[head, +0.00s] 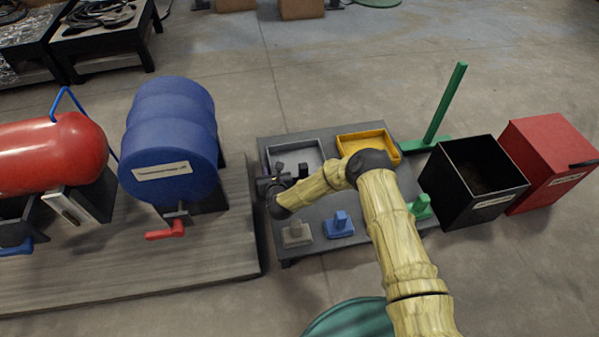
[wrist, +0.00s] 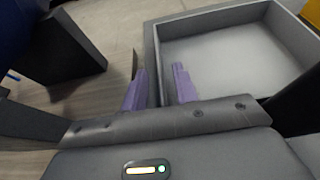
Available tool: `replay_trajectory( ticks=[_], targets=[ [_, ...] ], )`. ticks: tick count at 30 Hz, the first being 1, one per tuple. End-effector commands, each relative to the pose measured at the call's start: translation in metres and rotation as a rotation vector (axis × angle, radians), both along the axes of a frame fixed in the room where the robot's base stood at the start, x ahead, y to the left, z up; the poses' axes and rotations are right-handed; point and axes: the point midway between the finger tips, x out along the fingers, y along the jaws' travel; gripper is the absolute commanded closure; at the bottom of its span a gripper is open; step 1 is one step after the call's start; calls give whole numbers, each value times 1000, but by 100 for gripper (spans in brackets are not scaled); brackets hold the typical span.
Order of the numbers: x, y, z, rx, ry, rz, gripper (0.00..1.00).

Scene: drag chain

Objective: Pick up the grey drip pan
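The grey drip pan (head: 309,148) is a shallow, square-cornered tray on the back left of the low dark table. In the wrist view the pan (wrist: 218,15) fills the upper right and looks empty. My gripper (wrist: 159,88) is open, with its two purple fingers apart. The left wall of the pan runs up between them: one finger is outside, the other over the inside. I cannot tell whether either finger touches the wall. In the head view my gripper (head: 279,181) is at the pan's near left part and hides some of it.
The low table (head: 325,247) also carries a yellow pan (head: 368,144) and small grey (head: 297,236), blue (head: 339,224) and green (head: 420,207) blocks. A black bin (head: 475,190) and red box (head: 548,165) stand right.

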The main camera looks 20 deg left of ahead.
Motion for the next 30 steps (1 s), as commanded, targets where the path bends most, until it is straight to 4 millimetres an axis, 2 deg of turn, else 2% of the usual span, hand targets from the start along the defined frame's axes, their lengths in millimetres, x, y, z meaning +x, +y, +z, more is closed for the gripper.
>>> replay_trajectory(
  ticks=[3,8,24,25,29,30],
  targets=[
    [11,8,-9,1,-4,1,71],
    [20,14,-11,1,-2,1,71],
    [21,14,-10,1,-1,1,71],
    [21,14,-10,1,-1,1,73],
    [21,14,-10,1,-1,1,98],
    [21,14,-10,1,-1,1,100]
  ],
)
